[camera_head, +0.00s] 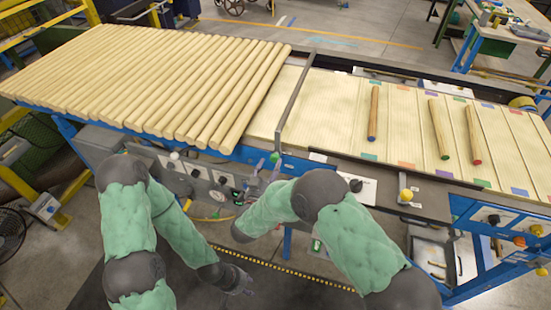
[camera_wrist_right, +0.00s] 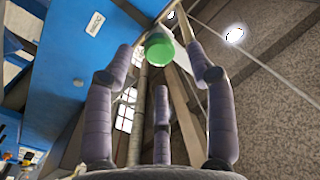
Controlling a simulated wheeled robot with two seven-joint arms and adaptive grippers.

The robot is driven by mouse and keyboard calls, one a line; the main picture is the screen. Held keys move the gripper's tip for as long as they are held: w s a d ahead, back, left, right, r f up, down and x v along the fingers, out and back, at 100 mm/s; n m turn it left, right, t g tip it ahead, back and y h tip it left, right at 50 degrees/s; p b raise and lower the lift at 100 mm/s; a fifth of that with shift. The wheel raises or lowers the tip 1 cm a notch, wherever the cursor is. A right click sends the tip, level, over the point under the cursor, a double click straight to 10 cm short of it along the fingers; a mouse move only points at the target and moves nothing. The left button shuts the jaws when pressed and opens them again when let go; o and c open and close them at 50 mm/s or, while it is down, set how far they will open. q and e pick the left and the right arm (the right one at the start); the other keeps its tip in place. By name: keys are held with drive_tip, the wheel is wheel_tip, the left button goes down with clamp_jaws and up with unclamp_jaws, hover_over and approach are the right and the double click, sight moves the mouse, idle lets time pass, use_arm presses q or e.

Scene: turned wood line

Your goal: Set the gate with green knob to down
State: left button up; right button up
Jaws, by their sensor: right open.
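The gate (camera_head: 296,100) is a grey bar spanning the belt beside the row of pale logs. Its green knob (camera_head: 275,157) is at the bar's near end. Whether the bar is raised or lowered is hard to tell. My right gripper (camera_head: 264,180) is just below the knob, small and partly hidden by my forearm. In the right wrist view the green knob (camera_wrist_right: 159,49) appears beyond the spread fingers, between their tips, with no clear contact. My left gripper (camera_head: 238,281) hangs low, away from the line; its fingers are too small to judge.
Many pale logs (camera_head: 150,80) lie side by side left of the gate. Three turned sticks, one of them blue-tipped (camera_head: 373,112), lie on the belt to the right. A white knob (camera_head: 174,155) and a yellow knob (camera_head: 406,194) stand along the near edge.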

sight(274, 160)
drive_tip(key=shift+x, duration=2.45)
clamp_jaws()
